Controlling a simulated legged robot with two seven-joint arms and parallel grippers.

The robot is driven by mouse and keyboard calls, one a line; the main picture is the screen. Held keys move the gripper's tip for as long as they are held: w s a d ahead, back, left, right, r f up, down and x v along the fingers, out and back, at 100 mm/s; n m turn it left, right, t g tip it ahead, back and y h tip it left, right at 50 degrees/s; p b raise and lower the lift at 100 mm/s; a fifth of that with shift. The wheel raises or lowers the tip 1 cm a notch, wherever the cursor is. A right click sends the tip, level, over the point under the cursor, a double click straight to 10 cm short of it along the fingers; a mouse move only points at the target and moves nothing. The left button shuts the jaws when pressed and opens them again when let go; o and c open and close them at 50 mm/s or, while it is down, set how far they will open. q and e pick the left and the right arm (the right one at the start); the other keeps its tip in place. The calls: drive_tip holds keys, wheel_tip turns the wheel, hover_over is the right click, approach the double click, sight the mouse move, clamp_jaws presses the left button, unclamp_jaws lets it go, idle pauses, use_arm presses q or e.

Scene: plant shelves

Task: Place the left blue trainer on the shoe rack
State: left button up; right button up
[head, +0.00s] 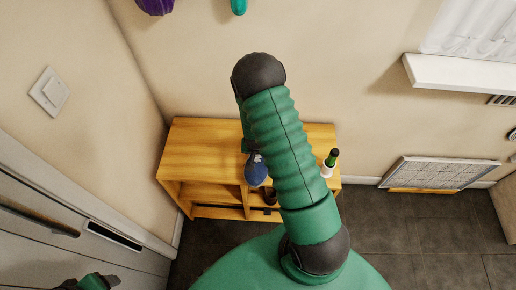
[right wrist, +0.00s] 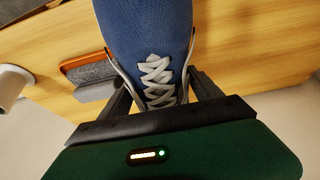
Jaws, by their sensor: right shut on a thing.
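The blue trainer (right wrist: 148,32) fills the upper middle of the right wrist view, with its white laces toward my right gripper (right wrist: 163,92). That gripper is shut on it, one dark finger at each side. In the head view the trainer (head: 256,172) shows beside my green right arm, in front of the wooden shoe rack (head: 195,150). I cannot tell whether it touches the rack. My arm hides the middle of the rack and most of the right gripper. Part of my left arm's end (head: 92,283) shows at the lower left; its jaws are not clear.
A green bottle (head: 332,157) stands at the rack's right end with a white cup-like thing (head: 326,171). An orange and grey object (right wrist: 92,70) lies left of the trainer in the wrist view.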

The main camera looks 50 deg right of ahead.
drive_tip(key=shift+w+d, duration=0.5)
drive_tip(key=shift+w, duration=0.3)
drive_tip(key=shift+w+r, duration=0.15)
drive_tip(key=shift+w, duration=0.15)
drive_tip(key=shift+f, duration=0.3)
wheel_tip(320, 180, down, 3)
drive_tip(key=shift+r, duration=0.2)
drive_tip(key=shift+d+f, duration=0.25)
drive_tip(key=shift+d, duration=0.15)
drive_tip(key=o, duration=1.5)
drive_tip(key=shift+c, duration=0.2)
use_arm(q)
drive_tip(key=shift+a+f, duration=0.25)
drive_tip(key=shift+a, duration=0.3)
use_arm(e)
drive_tip(key=shift+a, duration=0.1)
use_arm(q)
drive_tip(key=shift+a, duration=0.2)
use_arm(e)
drive_tip(key=shift+a, duration=0.1)
use_arm(q)
drive_tip(key=shift+s+d, duration=0.1)
use_arm(e)
drive_tip(key=shift+r, duration=0.15)
